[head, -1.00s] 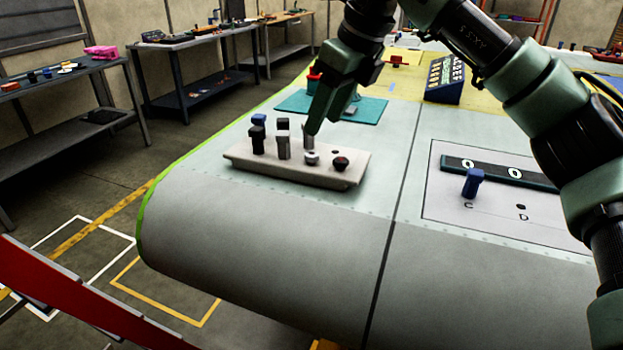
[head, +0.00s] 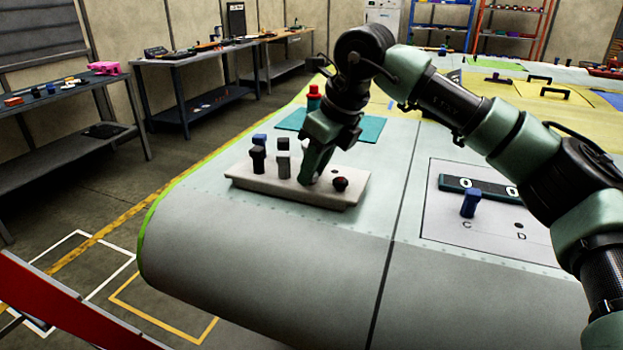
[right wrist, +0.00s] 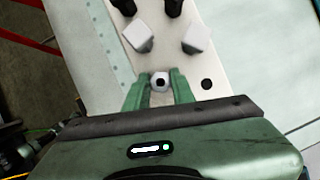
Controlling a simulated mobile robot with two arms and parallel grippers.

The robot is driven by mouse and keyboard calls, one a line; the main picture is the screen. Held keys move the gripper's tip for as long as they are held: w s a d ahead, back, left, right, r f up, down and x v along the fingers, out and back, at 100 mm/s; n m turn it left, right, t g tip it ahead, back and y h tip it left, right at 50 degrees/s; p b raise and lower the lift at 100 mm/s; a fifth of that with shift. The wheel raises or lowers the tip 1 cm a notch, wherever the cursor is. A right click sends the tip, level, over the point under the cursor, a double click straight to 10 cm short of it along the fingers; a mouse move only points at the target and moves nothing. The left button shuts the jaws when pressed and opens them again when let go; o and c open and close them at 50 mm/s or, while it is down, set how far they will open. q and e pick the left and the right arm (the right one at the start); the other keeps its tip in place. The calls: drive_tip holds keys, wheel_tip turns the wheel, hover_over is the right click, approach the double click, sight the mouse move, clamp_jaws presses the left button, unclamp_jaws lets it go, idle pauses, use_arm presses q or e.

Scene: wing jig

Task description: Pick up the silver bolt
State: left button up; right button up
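The silver bolt, with a pale hexagonal head (right wrist: 160,80), stands in the light block (head: 250,183) on the wing panel. In the right wrist view my right gripper (right wrist: 159,88) has one finger on each side of the bolt head. The fingers lie close against the head, with no clear gap. In the head view my right gripper (head: 311,178) reaches down to the block and hides the bolt. The bolt is still at the block. My left gripper is not in view.
Grey-headed bolts (head: 283,144) and dark ones (head: 257,154) stand left of my gripper on the block. Beyond are a teal mat (head: 369,130) and a red object (head: 313,98). The near wing surface is clear.

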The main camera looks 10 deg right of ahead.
clamp_jaws()
drive_tip(key=shift+r, duration=0.1)
wheel_tip(320, 180, up, 20)
drive_tip(key=p, duration=0.2)
